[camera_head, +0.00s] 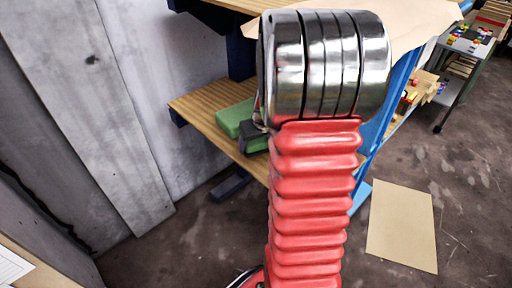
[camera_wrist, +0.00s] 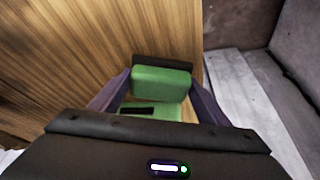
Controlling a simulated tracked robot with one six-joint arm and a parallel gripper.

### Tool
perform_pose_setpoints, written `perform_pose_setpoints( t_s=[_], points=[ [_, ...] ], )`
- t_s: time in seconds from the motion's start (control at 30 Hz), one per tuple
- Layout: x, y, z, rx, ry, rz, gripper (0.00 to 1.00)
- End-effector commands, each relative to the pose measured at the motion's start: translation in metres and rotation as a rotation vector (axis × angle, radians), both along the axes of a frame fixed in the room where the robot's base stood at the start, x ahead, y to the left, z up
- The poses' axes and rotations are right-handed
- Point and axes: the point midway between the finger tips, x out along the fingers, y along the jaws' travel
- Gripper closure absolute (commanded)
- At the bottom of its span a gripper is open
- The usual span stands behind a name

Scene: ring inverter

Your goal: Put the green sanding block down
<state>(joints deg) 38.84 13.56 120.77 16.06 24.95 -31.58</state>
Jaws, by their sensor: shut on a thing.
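The green sanding block (camera_wrist: 161,83) is between the two fingers of my gripper (camera_wrist: 160,88) in the wrist view. It has a dark strip along its far edge. My gripper is shut on it. Another green surface with a black slot (camera_wrist: 150,111) shows just below the block, between the fingers. In the head view, a green block (camera_head: 234,117) and a darker green piece (camera_head: 254,138) show at the wooden shelf (camera_head: 205,103), left of my arm. My arm hides most of my gripper there. I cannot tell whether the held block touches the shelf.
A grey concrete wall (camera_head: 190,85) stands left of the shelf. An upper wooden shelf with brown paper (camera_head: 408,22) lies above. A blue upright (camera_head: 386,110) stands right of my arm. A cardboard sheet (camera_head: 402,226) lies on the floor. A cart (camera_head: 467,42) stands at the far right.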

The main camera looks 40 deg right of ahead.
Motion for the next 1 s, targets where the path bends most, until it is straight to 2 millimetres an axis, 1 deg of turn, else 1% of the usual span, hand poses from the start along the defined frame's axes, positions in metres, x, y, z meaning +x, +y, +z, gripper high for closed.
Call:
perform_pose_setpoints(
  t_s=[0.03,0.13,0.53,0.57,0.8,1.0],
  points=[
    [0.000,0.000,-0.008,0.002,0.002,-0.001,0.51],
    [0.000,0.000,-0.017,0.000,0.001,0.000,0.51],
    [0.000,0.001,-0.021,0.000,0.001,0.000,0.51],
    [0.000,0.001,-0.021,0.000,0.001,0.000,0.28],
    [0.000,0.001,-0.021,0.001,0.001,0.000,0.11],
    [0.000,0.001,-0.021,0.001,0.001,0.001,0.11]
  ],
)
